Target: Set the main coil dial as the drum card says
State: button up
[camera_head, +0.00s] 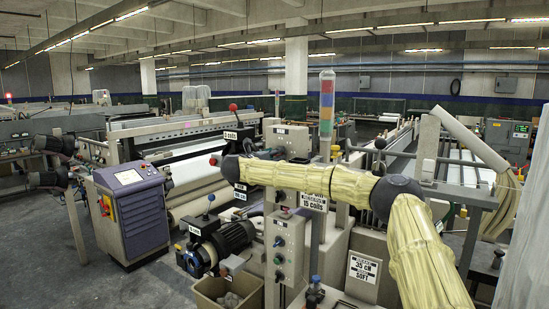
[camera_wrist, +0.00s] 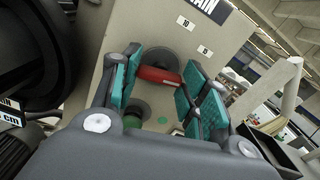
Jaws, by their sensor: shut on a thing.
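In the wrist view my gripper (camera_wrist: 157,84) has its teal-padded fingers on either side of a red bar-shaped handle (camera_wrist: 158,75) and is shut on it. The handle sits in front of a dark round disc (camera_wrist: 160,57) on a beige panel. Small number plates, one seemingly 18 (camera_wrist: 186,22) and one seemingly 15 (camera_wrist: 205,50), lie up and to the right of it. A black sign ending in "IN" (camera_wrist: 209,8) is above, partly cut off. In the head view a white card (camera_head: 313,203) reads "15 coils", its upper lines partly covered by my arm.
In the head view, a post with switches (camera_head: 284,248), a black motor (camera_head: 232,238) and a crate (camera_head: 247,295) crowd the space below my arm. A purple cabinet (camera_head: 140,220) stands left on open floor. Another card (camera_head: 363,268) reads "35 cm soft".

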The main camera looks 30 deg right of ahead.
jog(key=shift+n+b, duration=3.7)
jog(key=shift+b, duration=0.55)
jog(key=o, duration=1)
jog(key=shift+w, duration=0.1)
jog(key=v, duration=1.2)
